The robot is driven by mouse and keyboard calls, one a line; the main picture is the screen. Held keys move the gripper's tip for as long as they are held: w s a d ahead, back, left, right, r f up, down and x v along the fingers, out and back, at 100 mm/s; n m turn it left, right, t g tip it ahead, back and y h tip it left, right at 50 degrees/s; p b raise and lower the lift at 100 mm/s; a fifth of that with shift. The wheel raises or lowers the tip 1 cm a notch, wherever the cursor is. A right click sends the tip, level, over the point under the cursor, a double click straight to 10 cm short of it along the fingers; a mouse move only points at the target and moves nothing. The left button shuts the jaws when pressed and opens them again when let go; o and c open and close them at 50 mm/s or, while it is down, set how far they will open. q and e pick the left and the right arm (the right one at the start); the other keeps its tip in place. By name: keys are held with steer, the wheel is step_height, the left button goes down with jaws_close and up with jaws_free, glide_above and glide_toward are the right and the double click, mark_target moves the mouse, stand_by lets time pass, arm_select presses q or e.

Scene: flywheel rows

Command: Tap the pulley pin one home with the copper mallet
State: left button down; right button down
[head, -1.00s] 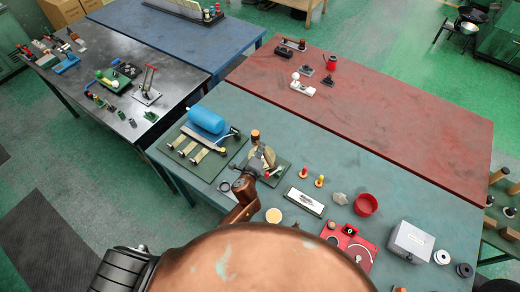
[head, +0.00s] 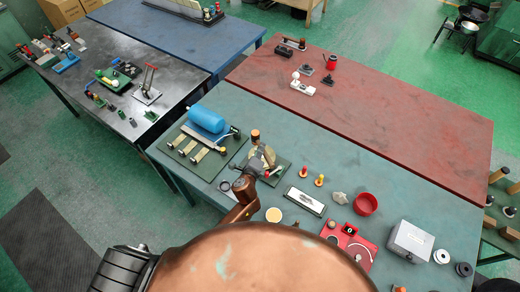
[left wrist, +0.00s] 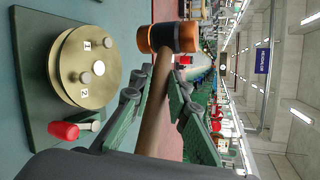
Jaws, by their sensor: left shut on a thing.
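My left gripper (head: 250,170) is shut on the wooden handle of the copper mallet (head: 255,135). In the left wrist view the gripper (left wrist: 155,100) has its green fingers on both sides of the handle, and the mallet's copper head (left wrist: 168,38) is beyond the fingertips. The brass pulley (left wrist: 72,62) sits on a dark green base (left wrist: 40,110), to the left of the mallet head and apart from it in that view. A pin (left wrist: 109,43) stands beside the mark 1, and another pin (left wrist: 84,77) is near the mark 2. In the head view the pulley (head: 268,154) is partly hidden by the gripper.
A red-capped tool (left wrist: 63,131) lies on the base by the pulley. A board with a blue cylinder (head: 207,118) is to the left. A white-labelled tray (head: 304,201), a red bowl (head: 365,204) and a grey box (head: 410,240) are to the right on the green table (head: 340,160).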

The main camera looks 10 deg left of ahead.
arm_select(q)
step_height(320, 180, down, 7)
steer(key=b, duration=0.6)
steer(key=shift+r, duration=0.1)
steer(key=shift+r+p, duration=0.4)
steer(key=shift+r, duration=0.05)
step_height(320, 180, up, 5)
steer(key=p, duration=0.5)
steer(key=shift+r, duration=0.25)
steer(key=shift+f, duration=0.2)
steer(key=shift+r, duration=0.1)
